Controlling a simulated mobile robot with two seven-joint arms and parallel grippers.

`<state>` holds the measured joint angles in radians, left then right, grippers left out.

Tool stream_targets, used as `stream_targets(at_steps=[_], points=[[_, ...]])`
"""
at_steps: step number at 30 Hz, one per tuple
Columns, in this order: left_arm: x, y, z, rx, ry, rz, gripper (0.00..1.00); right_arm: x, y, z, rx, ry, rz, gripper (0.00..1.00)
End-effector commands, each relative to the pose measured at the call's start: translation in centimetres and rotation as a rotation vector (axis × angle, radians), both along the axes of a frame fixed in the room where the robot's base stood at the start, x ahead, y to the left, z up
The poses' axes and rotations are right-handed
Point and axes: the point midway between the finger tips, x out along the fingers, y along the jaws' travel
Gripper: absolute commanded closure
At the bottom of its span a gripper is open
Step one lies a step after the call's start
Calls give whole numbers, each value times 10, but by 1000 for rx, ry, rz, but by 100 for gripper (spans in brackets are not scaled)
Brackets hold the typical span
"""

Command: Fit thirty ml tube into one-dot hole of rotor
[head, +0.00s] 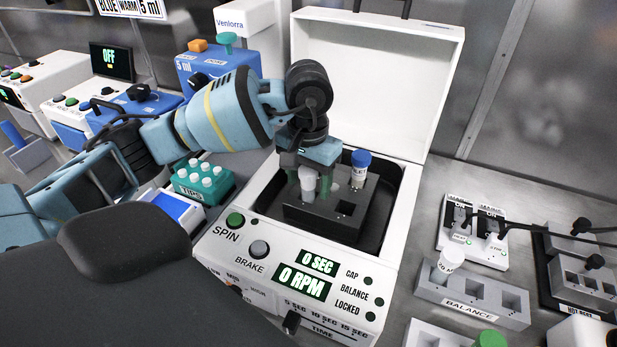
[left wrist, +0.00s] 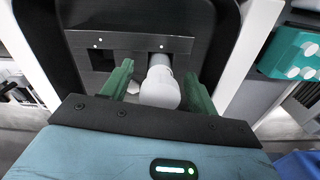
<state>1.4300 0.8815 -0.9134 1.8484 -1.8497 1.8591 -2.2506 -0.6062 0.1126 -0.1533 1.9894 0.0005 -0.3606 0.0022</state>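The rotor (head: 300,215) is a dark block with square holes inside the open white centrifuge. A white-capped tube (head: 307,178) stands upright in it; in the left wrist view this tube (left wrist: 160,88) sits in the right-hand square hole, beside an empty one. My left gripper (head: 309,172) is above the rotor, pointing down, its green fingers on either side of this tube. In the left wrist view the fingers (left wrist: 160,92) stand apart, with a visible gap on the left. Small white dots mark the rotor near the holes. A blue-capped tube (head: 360,168) stands in another rotor hole. My right gripper is out of view.
The raised centrifuge lid (head: 375,85) stands behind the rotor. The front panel (head: 300,275) has a spin button and a display. A green tips rack (head: 203,183) is at the left. A grey balance rack (head: 472,298) with a white-capped tube stands at the right.

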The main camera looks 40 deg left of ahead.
Motion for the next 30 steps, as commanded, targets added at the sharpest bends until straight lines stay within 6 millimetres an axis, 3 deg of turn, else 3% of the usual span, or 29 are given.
stream_targets(at_steps=[13,18,24,30], points=[[0,0,1,0,0,0,41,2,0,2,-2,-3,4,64],[1,0,33,-1,-4,-2,41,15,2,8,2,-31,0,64],[1,0,64,-1,-3,0,41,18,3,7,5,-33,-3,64],[0,0,77,0,0,0,41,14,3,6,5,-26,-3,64]])
